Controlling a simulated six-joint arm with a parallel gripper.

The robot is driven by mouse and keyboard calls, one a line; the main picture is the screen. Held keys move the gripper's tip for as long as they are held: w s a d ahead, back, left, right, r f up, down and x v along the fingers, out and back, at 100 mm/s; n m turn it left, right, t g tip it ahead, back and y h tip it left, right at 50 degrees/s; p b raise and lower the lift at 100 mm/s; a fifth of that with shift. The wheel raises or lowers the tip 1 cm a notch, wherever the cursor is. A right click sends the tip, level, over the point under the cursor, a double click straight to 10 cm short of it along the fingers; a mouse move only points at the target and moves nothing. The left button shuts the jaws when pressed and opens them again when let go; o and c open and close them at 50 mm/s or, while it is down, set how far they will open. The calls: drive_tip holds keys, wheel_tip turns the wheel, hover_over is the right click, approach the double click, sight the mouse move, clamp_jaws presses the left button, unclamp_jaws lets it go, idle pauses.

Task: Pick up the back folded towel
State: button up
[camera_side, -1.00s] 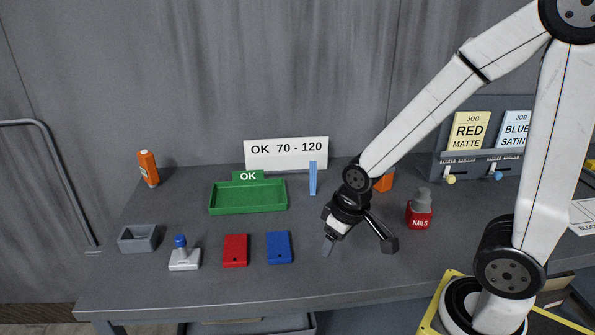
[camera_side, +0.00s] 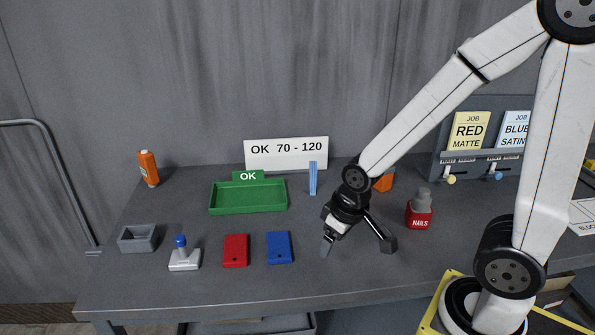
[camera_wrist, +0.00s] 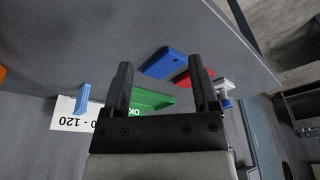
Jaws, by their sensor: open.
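I cannot make out a clear folded towel in either view. A narrow light-blue upright piece (camera_side: 313,178) stands at the back, right of the green tray; it also shows in the wrist view (camera_wrist: 83,98). I cannot tell whether it is cloth. My gripper (camera_side: 327,246) is open and empty above the table, right of the blue plate (camera_side: 279,247) and in front of the light-blue piece. In the wrist view its two fingers (camera_wrist: 160,64) stand apart with nothing between them. An orange object (camera_side: 384,183) is partly hidden behind my arm.
The green OK tray (camera_side: 247,210) is empty. A red NAILS container (camera_side: 420,215) stands right of my gripper. The front table strip is clear.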

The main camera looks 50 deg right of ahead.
drive_tip(key=w+d+m+t, duration=0.2)
drive_tip(key=w+t, duration=0.1)
drive_tip(key=w, duration=0.6)
drive_tip(key=m+t+h, duration=0.2)
drive_tip(key=m+h, duration=0.6)
drive_tip(key=h, duration=0.2)
approach(313, 167)
drive_tip(key=w+d+f, duration=0.1)
drive_tip(key=w+f, duration=0.1)
drive_tip(key=shift+s+d+r+m+h, duration=0.25)
drive_tip(key=shift+d+m+h, duration=0.15)
drive_tip(key=shift+d+h, duration=0.1)
drive_tip(key=shift+f, duration=0.1)
drive_tip(key=shift+x, duration=1.25)
drive_tip(key=shift+w, duration=0.1)
drive_tip(key=shift+x, duration=2.5)
